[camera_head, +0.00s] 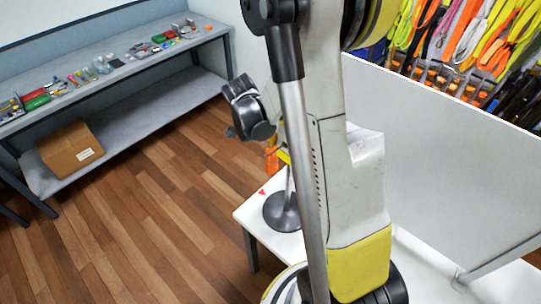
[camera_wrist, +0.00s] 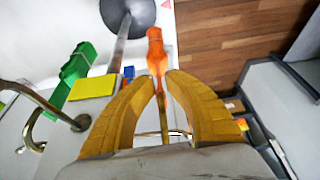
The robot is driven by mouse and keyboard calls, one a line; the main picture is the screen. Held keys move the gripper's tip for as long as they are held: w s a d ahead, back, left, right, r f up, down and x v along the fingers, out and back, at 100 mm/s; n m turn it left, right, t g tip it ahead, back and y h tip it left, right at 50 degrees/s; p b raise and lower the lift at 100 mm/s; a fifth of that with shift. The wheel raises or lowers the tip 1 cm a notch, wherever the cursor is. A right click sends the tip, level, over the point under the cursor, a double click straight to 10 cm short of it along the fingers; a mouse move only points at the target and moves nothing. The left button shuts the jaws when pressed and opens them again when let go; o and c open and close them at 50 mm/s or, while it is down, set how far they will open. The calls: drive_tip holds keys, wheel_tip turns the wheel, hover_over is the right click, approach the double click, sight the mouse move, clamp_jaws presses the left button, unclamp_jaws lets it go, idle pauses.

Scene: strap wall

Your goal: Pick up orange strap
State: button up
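The orange strap (camera_wrist: 156,55) hangs in the upper middle of the wrist view, beside a metal stand pole. In the head view a small orange piece (camera_head: 271,158) shows left of my arm, above the stand's round base. My gripper (camera_wrist: 160,78) has two yellow curved fingers. Their tips are close together, one on each side of the lower end of the orange strap, with a narrow gap. I cannot tell whether they press on it. In the head view my arm hides most of the gripper and strap.
The stand's dark round base (camera_head: 282,211) sits on a white table (camera_head: 247,213). A green strap (camera_wrist: 76,68) and a yellow piece (camera_wrist: 92,88) are left of my fingers. A cardboard box (camera_head: 70,149) lies on a shelf at left. Coloured straps (camera_head: 470,35) hang at upper right. The wooden floor is clear.

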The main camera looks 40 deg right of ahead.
drive_tip(key=shift+w+d+f, duration=0.1)
drive_tip(key=shift+d+f, duration=0.75)
drive_tip(key=shift+f, duration=0.25)
drive_tip(key=shift+d, duration=0.2)
drive_tip(key=shift+a, duration=0.35)
clamp_jaws()
drive_tip(key=shift+d, duration=0.15)
drive_tip(key=shift+r, duration=0.15)
drive_tip(key=shift+r, duration=0.2)
drive_tip(key=w+a+b, duration=0.1)
drive_tip(key=w+a, duration=0.1)
drive_tip(key=w, duration=1.5)
drive_tip(key=shift+w+a+r+b, duration=0.3)
drive_tip(key=shift+w+r+b, duration=0.05)
drive_tip(key=shift+w+r, duration=0.1)
drive_tip(key=shift+s, duration=0.1)
